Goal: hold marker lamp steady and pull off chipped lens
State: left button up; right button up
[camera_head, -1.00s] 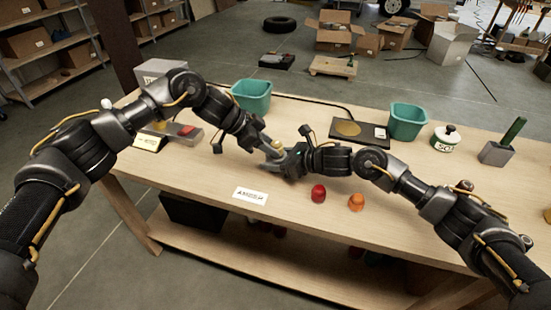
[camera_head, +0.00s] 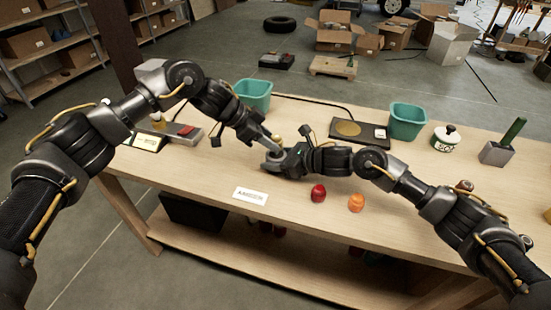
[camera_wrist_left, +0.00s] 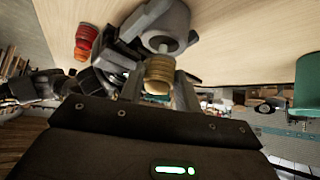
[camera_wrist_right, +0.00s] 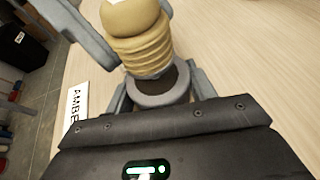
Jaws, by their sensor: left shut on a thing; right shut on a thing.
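The marker lamp's grey round base (camera_wrist_right: 160,97) is between the fingers of my right gripper (camera_head: 274,161), which is shut on it just above the table. The amber ribbed lens (camera_wrist_left: 158,72) is between the fingers of my left gripper (camera_head: 270,142), which is shut on it. In the right wrist view the lens (camera_wrist_right: 145,45) is above the base, and the base's dark inside shows below its lower edge. In the left wrist view a short pale stem shows between lens and base (camera_wrist_left: 165,28). I cannot tell whether lens and base still touch. Any chip is not visible.
A red lens (camera_head: 318,193) and an orange lens (camera_head: 356,203) stand at the front, right of an AMBER label (camera_head: 250,196). Teal bins (camera_head: 252,97) (camera_head: 408,121) and a dark plate (camera_head: 358,131) stand behind. A box with a red part (camera_head: 187,131) is at left.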

pick_arm(q)
jog(key=shift+r, duration=0.45)
pick_arm(e)
jog(key=o, duration=1.2)
pick_arm(q)
notch_tip(320, 180, up, 4)
pick_arm(e)
jog(key=v, duration=1.2)
pick_arm(q)
jog(key=shift+r, duration=0.1)
